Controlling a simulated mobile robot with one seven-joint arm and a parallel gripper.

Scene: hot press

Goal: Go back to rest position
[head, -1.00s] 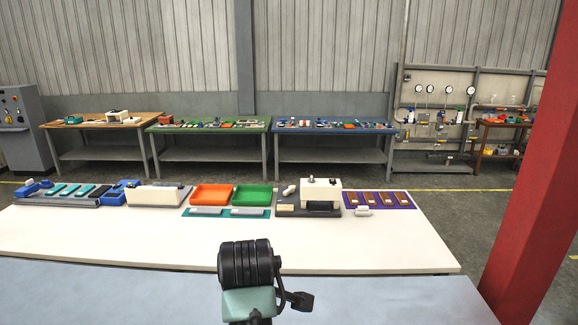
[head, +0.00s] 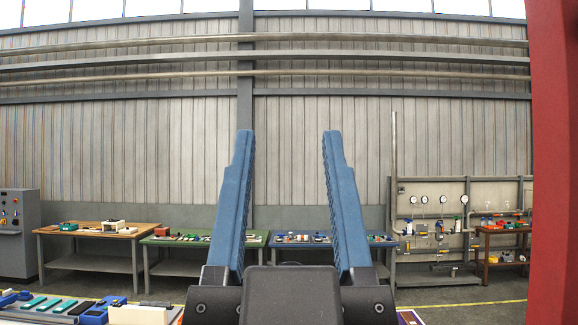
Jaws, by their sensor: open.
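My gripper (head: 287,136) stands in the middle of the head view with its two blue fingers pointing up. The fingers are spread wide apart, and nothing is between them but the wall and the back tables far behind. My gripper's dark body hides most of the near workbench. Only the bench's left end shows at the bottom left, with a blue part (head: 95,314), several green and dark strips beside it and a white block (head: 140,314).
Behind stand a wooden-topped table (head: 97,229), a green-topped table (head: 180,242) and a blue-topped table (head: 380,242), all with small parts. A grey control cabinet (head: 17,235) is at left. A gauge panel (head: 430,215) and a red pillar (head: 555,160) are at right.

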